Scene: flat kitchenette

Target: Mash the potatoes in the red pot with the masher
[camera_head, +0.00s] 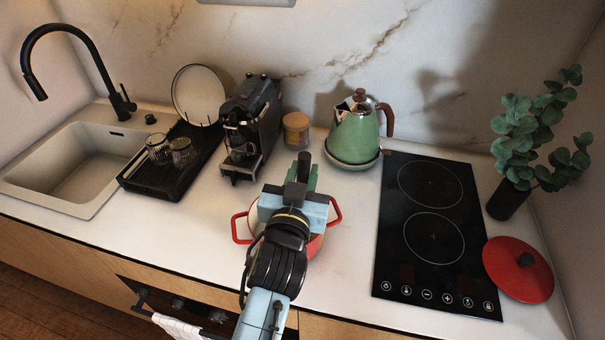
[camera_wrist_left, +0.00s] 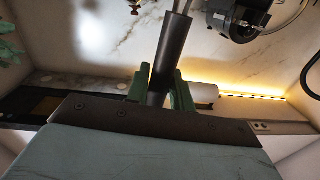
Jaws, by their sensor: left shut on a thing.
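The red pot (camera_head: 239,230) stands on the white counter, left of the cooktop, with a red handle showing on each side. My left gripper (camera_head: 301,172) is over the pot and hides most of its inside. It is shut on the black handle of the masher (camera_head: 304,160); the handle also shows between the green fingers in the left wrist view (camera_wrist_left: 171,58). The masher's head and the potatoes are hidden behind my gripper and arm. My right gripper does not show in either view.
The black cooktop (camera_head: 433,238) is bare. The red lid (camera_head: 517,270) lies right of it, near a plant in a dark vase (camera_head: 507,201). A green kettle (camera_head: 356,133), a jar (camera_head: 296,130), a coffee machine (camera_head: 250,125) and a drying tray (camera_head: 152,184) stand behind and left.

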